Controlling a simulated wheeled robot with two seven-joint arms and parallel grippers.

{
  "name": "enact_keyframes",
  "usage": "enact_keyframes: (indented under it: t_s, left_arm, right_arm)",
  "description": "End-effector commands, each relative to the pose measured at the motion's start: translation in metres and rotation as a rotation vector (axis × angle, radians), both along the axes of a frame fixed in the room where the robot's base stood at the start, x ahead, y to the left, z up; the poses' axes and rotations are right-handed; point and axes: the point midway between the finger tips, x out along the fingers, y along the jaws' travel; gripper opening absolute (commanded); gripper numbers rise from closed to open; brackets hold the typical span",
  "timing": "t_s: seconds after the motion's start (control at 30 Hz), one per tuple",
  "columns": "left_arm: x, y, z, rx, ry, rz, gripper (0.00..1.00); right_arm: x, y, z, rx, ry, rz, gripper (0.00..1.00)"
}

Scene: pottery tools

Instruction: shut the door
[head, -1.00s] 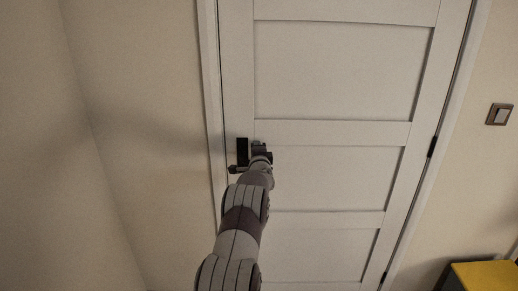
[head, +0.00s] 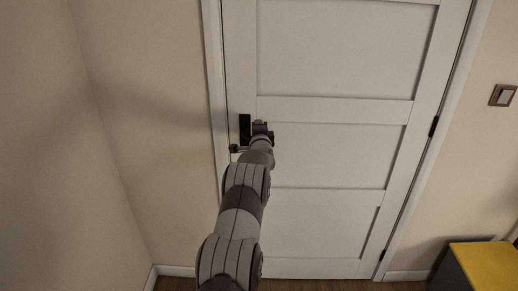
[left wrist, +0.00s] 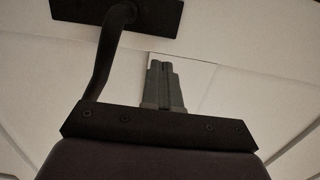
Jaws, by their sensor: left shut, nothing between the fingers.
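The white panelled door (head: 330,155) stands in its frame, its left edge along or very near the left jamb; I cannot tell whether it is latched. A dark handle plate (head: 244,128) sits near that edge, with a lever end (head: 235,149) below it. My left gripper (head: 262,127) is just right of the plate, at the door face, partly hidden by my wrist. In the left wrist view its fingers (left wrist: 166,85) are together and empty, pointing at the white surface. The dark curved handle (left wrist: 104,55) is left of them, apart from the fingers. My right gripper is not in view.
Hinges (head: 434,126) are on the door's right edge. A light switch (head: 502,95) is on the right wall. A yellow-topped box (head: 485,265) stands at the lower right. A bare wall (head: 140,130) is on the left. Brown floor (head: 300,285) shows below the door.

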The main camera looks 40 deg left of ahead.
Motion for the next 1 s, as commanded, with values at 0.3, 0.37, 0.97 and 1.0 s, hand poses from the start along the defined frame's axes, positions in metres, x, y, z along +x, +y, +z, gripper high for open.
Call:
enact_keyframes:
  t_s: [0.3,0.37,0.97,1.0]
  left_arm:
    - [-0.033,-0.026,-0.006,-0.006,0.009,-0.004,0.00]
    - [-0.042,-0.034,-0.007,-0.007,0.010,-0.004,0.00]
    - [-0.080,-0.063,-0.008,-0.053,-0.020,-0.004,0.00]
    - [-0.079,-0.065,-0.015,-0.128,-0.045,-0.009,0.00]
  right_arm:
    - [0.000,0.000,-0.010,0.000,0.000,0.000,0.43]
    - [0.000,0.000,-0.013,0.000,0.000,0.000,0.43]
    - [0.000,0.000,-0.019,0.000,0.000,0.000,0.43]
    - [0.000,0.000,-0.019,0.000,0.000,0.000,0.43]
